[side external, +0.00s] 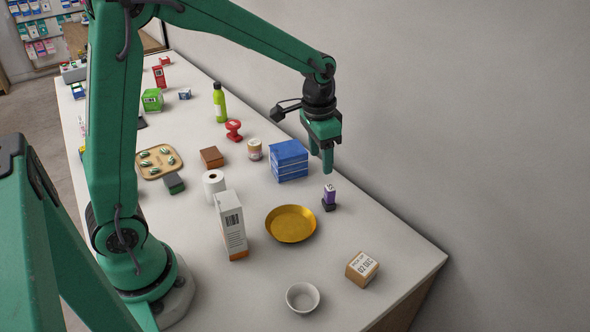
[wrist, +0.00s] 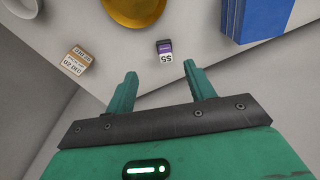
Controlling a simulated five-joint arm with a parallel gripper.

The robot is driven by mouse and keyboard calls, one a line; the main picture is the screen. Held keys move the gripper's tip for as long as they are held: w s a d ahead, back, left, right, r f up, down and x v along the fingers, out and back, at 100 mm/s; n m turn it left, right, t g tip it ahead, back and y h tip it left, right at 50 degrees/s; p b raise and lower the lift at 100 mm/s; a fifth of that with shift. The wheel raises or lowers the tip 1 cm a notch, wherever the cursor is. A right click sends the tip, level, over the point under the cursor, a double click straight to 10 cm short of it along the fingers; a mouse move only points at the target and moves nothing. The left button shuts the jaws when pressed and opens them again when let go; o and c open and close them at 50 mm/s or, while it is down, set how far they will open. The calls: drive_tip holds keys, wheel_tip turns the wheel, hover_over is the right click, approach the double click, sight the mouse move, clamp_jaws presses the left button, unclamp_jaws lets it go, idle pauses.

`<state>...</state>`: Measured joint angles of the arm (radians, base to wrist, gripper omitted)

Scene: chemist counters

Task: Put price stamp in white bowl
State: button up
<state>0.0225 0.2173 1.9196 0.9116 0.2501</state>
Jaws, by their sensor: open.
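The price stamp (side external: 329,198), a small purple and black block with a white label, stands upright on the counter, right of the yellow dish. In the wrist view the stamp (wrist: 165,50) lies ahead of the fingertips, between their lines and apart from both. My gripper (side external: 327,164) points down above the counter near the wall, higher than the stamp. Its two fingers (wrist: 160,70) are apart with nothing between them. The white bowl (side external: 302,298) sits empty near the front edge. Part of the bowl (wrist: 22,7) shows at the wrist view's top left corner.
A yellow dish (side external: 291,224) lies between stamp and bowl. Blue stacked boxes (side external: 289,161) stand behind the stamp. A brown date box (side external: 362,268) is at front right. A tall white carton (side external: 231,226) stands left of the dish. The wall (side external: 450,120) runs close behind my gripper.

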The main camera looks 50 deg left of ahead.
drive_tip(key=s+r+n+t, duration=0.1)
drive_tip(key=s+r, duration=0.2)
drive_tip(key=s, duration=0.3)
drive_tip(key=s+r+n+t, duration=0.1)
drive_tip(key=s+r+t, duration=0.1)
drive_tip(key=s, duration=0.5)
drive_tip(key=s+a+r+n+t, duration=0.1)
drive_tip(key=s+r, duration=0.3)
drive_tip(key=s, duration=0.3)
drive_tip(key=shift+t, duration=0.3)
drive_tip(key=shift+c, duration=0.3)
drive_tip(key=shift+w+r, duration=0.1)
drive_tip(key=shift+w, duration=0.05)
